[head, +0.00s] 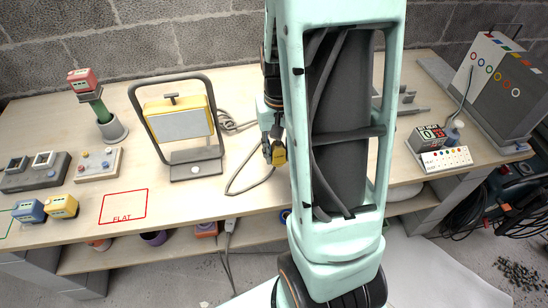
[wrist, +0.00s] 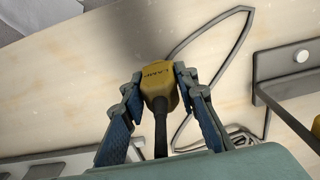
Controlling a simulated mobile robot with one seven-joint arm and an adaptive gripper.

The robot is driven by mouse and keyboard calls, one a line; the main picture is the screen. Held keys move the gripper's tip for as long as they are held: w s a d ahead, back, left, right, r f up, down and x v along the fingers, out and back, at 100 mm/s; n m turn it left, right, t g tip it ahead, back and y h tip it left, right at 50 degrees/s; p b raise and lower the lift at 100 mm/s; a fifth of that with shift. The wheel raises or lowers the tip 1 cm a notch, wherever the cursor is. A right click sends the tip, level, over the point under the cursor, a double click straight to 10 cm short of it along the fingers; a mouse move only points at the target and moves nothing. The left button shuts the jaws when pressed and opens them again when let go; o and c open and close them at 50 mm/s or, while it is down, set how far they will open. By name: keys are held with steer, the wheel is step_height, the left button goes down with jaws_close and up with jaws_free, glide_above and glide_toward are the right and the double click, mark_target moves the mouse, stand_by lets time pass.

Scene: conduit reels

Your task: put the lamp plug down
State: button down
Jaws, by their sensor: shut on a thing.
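The lamp plug (head: 279,154) is a yellow block with dark lettering and a dark cable. My gripper (head: 272,142) is shut on it, over the bench right of the work lamp. In the wrist view the plug (wrist: 158,75) sits between the two fingers of my gripper (wrist: 157,84), with its cable running back between them. I cannot tell whether the plug touches the bench top. The work lamp (head: 181,122) is a yellow floodlight in a grey frame. My arm hides part of the bench to the right of the plug.
A grey cable (head: 247,171) loops on the bench beside my gripper. A red outlined area marked FLAT (head: 123,206) lies empty at the left front. Yellow (head: 62,207) and blue (head: 29,211) blocks stand left of it. A meter box (head: 428,138) is at the right.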

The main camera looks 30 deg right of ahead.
mark_target(276, 164)
steer(key=shift+w+a+f, duration=0.15)
steer(key=shift+f, duration=0.8)
steer(key=shift+w+a+f, duration=0.1)
steer(key=shift+f, duration=0.85)
steer(key=shift+f+b, duration=0.1)
steer(key=shift+b, duration=0.2)
steer(key=shift+f+b, duration=0.5)
steer(key=c, duration=1.5)
jaws_free()
steer(key=shift+r, duration=0.15)
step_height(276, 164, up, 13)
steer(key=p, duration=0.2)
steer(key=shift+p, duration=0.4)
steer(key=shift+d, duration=0.1)
